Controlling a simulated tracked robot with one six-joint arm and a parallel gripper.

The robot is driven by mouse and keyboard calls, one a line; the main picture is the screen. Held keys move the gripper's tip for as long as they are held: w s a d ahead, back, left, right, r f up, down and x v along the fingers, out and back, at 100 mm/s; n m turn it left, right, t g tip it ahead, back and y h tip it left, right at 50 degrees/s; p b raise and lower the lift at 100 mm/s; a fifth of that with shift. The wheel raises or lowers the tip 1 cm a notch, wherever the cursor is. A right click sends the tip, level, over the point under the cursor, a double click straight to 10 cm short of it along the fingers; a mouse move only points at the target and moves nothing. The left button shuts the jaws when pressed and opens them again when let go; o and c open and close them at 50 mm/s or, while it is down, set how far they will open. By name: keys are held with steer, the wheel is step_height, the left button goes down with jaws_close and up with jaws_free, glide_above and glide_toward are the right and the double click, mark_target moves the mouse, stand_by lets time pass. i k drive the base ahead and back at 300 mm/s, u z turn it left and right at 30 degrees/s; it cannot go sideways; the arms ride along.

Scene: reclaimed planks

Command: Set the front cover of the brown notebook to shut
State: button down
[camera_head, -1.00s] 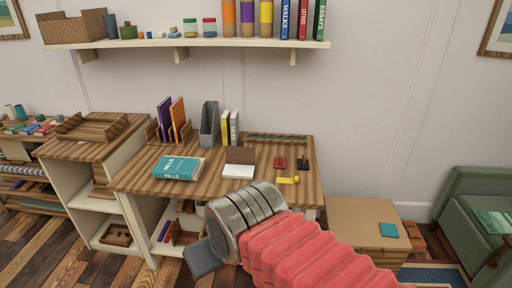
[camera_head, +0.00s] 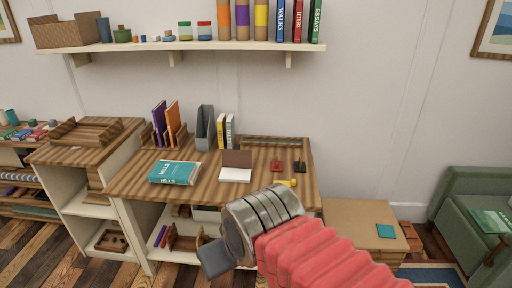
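The brown notebook (camera_head: 237,159) lies on the wooden desk, right of the teal book. Its brown front cover stands raised at the back, and its white pages (camera_head: 235,175) face up in front. My gripper (camera_head: 215,258) is in front of the desk, lower and nearer to me than the notebook, and apart from it. Only one dark finger shows clearly, so its opening cannot be told.
A teal book (camera_head: 175,171) lies left of the notebook. Red and dark stamp-like items (camera_head: 277,166) and a yellow item (camera_head: 287,183) are to its right. Upright books and a grey file holder (camera_head: 205,128) stand behind. A shelf (camera_head: 180,45) hangs above.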

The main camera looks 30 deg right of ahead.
mark_target(236, 158)
steer(key=z, duration=0.05)
steer(key=i, duration=1.5)
